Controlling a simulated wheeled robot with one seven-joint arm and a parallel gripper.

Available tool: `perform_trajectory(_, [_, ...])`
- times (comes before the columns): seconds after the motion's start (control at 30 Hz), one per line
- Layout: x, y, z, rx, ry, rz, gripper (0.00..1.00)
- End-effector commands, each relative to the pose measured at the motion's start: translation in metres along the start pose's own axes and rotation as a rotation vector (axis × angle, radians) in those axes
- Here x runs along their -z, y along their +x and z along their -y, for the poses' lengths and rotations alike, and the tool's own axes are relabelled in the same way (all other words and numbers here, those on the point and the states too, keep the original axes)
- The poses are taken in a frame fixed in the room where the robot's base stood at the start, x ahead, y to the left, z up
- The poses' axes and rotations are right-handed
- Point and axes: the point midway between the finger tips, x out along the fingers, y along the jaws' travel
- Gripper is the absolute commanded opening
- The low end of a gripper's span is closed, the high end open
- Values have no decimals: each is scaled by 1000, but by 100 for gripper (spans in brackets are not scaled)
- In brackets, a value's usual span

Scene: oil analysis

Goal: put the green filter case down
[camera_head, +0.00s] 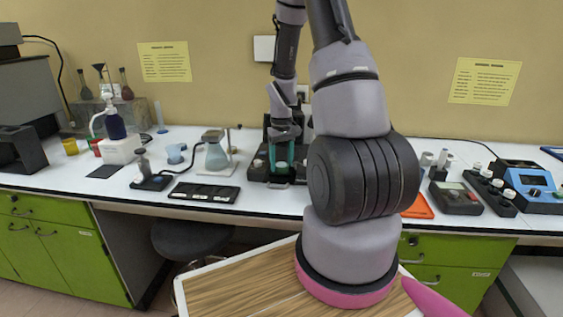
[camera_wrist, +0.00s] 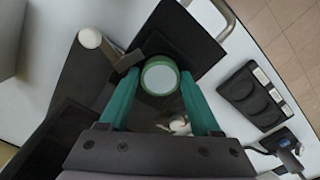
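The green filter case (camera_wrist: 160,77) shows from above in the wrist view as a white disc with a green rim. It sits between the tips of my two teal fingers, and its rim appears to touch both. My gripper (camera_wrist: 160,80) looks shut on it, pointing down at a dark stand (camera_wrist: 182,38). In the head view my gripper (camera_head: 281,158) is low over the black stand (camera_head: 258,168) on the bench. The case's underside is hidden, so I cannot tell whether it rests on the stand.
A black tray (camera_head: 204,193) and a flask (camera_head: 215,152) are left of the stand. A white-capped post (camera_wrist: 90,38) stands close by in the wrist view. An orange tray (camera_head: 419,207) and a blue instrument (camera_head: 530,180) are to the right. My arm hides part of the bench.

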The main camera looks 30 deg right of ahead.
Motion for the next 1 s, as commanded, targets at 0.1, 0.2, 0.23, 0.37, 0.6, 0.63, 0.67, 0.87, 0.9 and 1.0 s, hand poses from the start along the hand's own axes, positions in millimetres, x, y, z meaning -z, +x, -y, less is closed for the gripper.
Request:
perform_trajectory(0.1, [0,0,1,1,0,1,70])
perform_trajectory(0.2, [0,0,1,1,0,1,70])
perform_trajectory(0.23, [0,0,1,1,0,1,70])
perform_trajectory(0.37, [0,-8,1,1,0,-1,70])
perform_trajectory(0.6, [1,-54,0,0,0,-4,70])
perform_trajectory(0.63, [1,-62,0,0,1,-5,70])
perform_trajectory(0.67, [0,-68,0,0,1,-4,70])
perform_trajectory(0.87, [1,-104,0,0,0,-3,70])
perform_trajectory(0.9, [0,-110,0,0,0,-2,70])
perform_trajectory(1.0, [0,-118,0,0,0,0,70])
